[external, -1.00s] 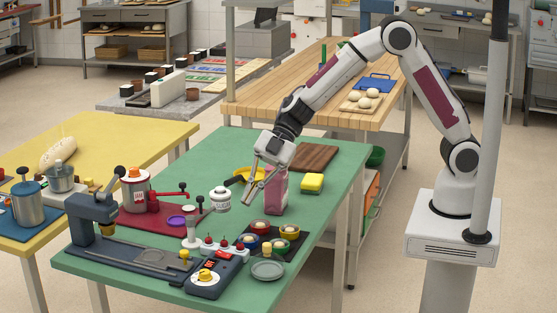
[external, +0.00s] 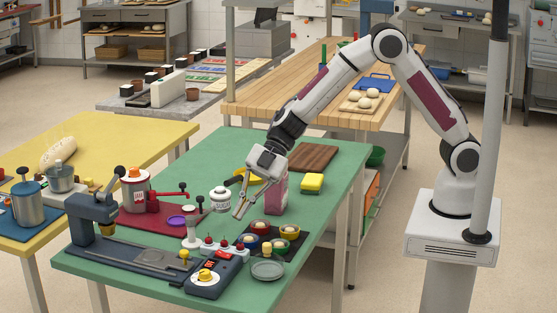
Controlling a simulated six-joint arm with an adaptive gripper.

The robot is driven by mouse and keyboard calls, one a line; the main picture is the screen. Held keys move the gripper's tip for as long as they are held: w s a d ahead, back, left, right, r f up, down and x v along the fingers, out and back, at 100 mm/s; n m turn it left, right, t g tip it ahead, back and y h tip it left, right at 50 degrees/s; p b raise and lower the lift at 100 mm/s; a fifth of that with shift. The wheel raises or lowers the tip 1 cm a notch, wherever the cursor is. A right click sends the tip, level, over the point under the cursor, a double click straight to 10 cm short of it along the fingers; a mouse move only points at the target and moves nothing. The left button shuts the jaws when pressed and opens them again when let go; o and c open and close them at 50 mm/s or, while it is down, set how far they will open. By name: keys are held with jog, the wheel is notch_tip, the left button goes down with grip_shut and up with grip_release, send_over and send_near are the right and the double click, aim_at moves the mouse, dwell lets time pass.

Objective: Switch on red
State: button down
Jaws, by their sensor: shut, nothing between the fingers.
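A white strip with several red knobs (external: 222,246) lies near the front of the green table. In front of it is a dark control box (external: 207,277) with a yellow dial and small red parts on its top. Which red part is a switch, and its state, is too small to tell. My gripper (external: 237,214) points down to the left over the green table, behind the white strip and apart from it. Its fingers are shut and empty. It is just right of a white labelled jar (external: 220,198) and left of a pink carton (external: 278,194).
A dark mat (external: 292,254) with small coloured bowls lies right of the strip. A grey plate (external: 268,270) is in front. A dark press-like machine (external: 92,212) and a red-levered device (external: 168,203) stand left. A yellow sponge (external: 312,183) and brown board (external: 313,157) lie behind right.

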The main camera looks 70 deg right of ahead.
send_over(223, 257)
jog(key=d, duration=0.3)
jog(key=f, duration=0.5)
jog(key=shift+s, duration=0.25)
jog(key=shift+w+f, duration=0.25)
jog(key=shift+f, duration=0.4)
jog(key=shift+w+f, duration=0.2)
jog(key=shift+f, duration=0.4)
jog(key=shift+w+f, duration=0.2)
jog(key=shift+f, duration=0.05)
jog(key=shift+s, duration=0.25)
jog(key=shift+s, duration=0.6)
jog(key=shift+r, duration=0.1)
